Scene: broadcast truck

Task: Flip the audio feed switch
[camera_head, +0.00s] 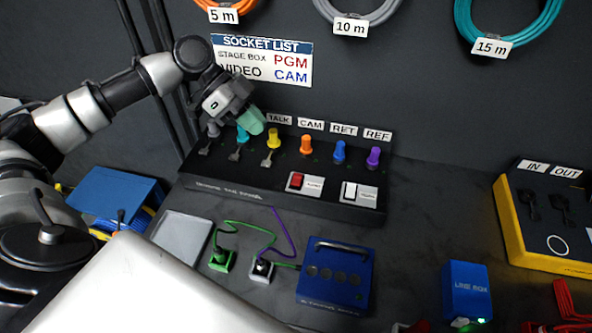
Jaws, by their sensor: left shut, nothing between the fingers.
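A black socket panel (235,190) stands on the bench against the wall. On its lower right are two rocker switches, a red one (296,181) and a white one (350,191), each beside a small tag too small to read. I cannot tell which is the audio feed switch. My left gripper (252,122) is shut and empty, its green fingertips over the panel's back row near the cyan and yellow connectors, apart from both switches. It hides part of the label row. My right gripper is not in view.
Colored connectors, including a yellow one (273,139) and an orange one (306,145), line the panel. A blue box (336,273) and green plug (222,260) lie in front. A line box (467,289) and yellow-edged IN/OUT box (548,215) stand right. Bench between is clear.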

